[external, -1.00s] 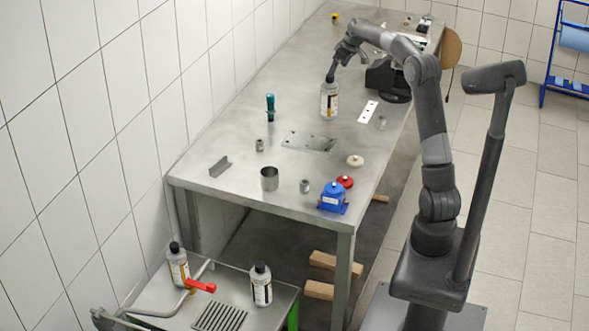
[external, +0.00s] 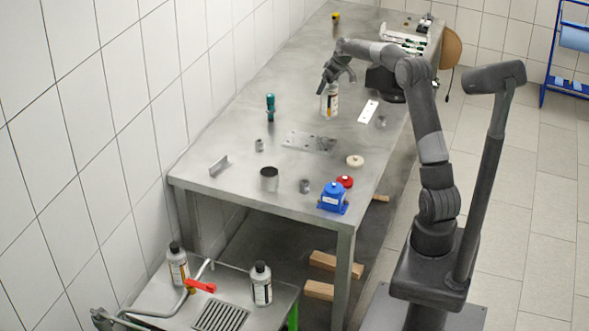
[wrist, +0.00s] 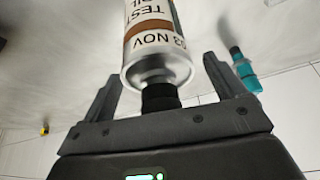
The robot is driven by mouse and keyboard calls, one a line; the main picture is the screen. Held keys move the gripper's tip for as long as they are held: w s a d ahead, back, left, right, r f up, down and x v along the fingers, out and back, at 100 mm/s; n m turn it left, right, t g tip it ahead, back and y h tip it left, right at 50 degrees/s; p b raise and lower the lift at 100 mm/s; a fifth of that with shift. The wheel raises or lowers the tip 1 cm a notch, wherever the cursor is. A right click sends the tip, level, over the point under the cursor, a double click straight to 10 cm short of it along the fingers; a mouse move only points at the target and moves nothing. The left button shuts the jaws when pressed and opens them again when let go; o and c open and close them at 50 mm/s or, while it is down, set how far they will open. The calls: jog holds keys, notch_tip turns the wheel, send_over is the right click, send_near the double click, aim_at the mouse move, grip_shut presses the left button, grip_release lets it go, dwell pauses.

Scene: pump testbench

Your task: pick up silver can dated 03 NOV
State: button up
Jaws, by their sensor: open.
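The silver can (external: 329,104) stands upright on the metal bench, below my gripper (external: 338,84). In the wrist view the can (wrist: 155,50) has a white and brown label with "TEST" and "03 NOV" reading upside down, and a black cap. My gripper (wrist: 162,72) is open, with one finger on each side of the cap and the can's shoulder. Gaps show between both fingers and the can. In the external view my gripper partly hides the can's top.
A white strip (external: 368,111) lies to the right. Two similar bottles (external: 178,265) (external: 261,284) stand on the lower cart.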

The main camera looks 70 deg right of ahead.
jog(key=c, duration=1.6)
jog(key=shift+o, duration=0.2)
jog(key=shift+r, duration=0.15)
